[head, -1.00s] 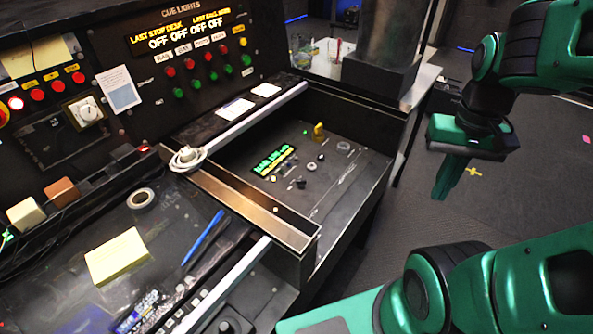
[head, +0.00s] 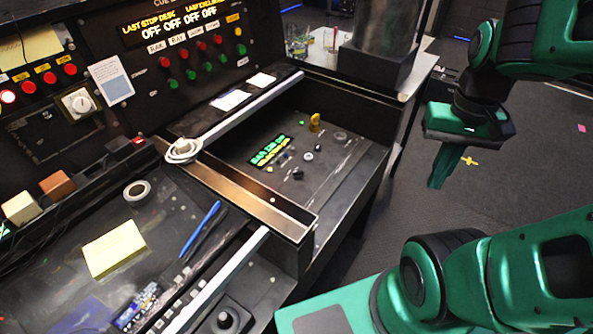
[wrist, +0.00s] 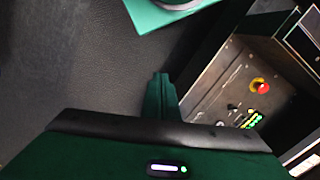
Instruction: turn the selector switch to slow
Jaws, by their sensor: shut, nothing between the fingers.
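A white rotary knob (head: 82,103) on a square plate sits on the upright panel at the left of the head view. It may be the selector switch, but its markings are too small to read. Several small round controls, one a black knob (head: 298,173), are in the sunken black tray (head: 345,187) beside a lit green and yellow text display (head: 270,151). I cannot tell whether one of these is the selector. My gripper (head: 438,183) is shut and empty, pointing down over the floor right of the desk, apart from every control. In the wrist view its fingers (wrist: 160,88) are together.
A yellow-based control (head: 315,122) stands in the tray; the wrist view shows its red mushroom top (wrist: 260,86). A metal ledge (head: 240,187) and a white rail (head: 250,115) border the tray. A dark column (head: 385,30) rises behind.

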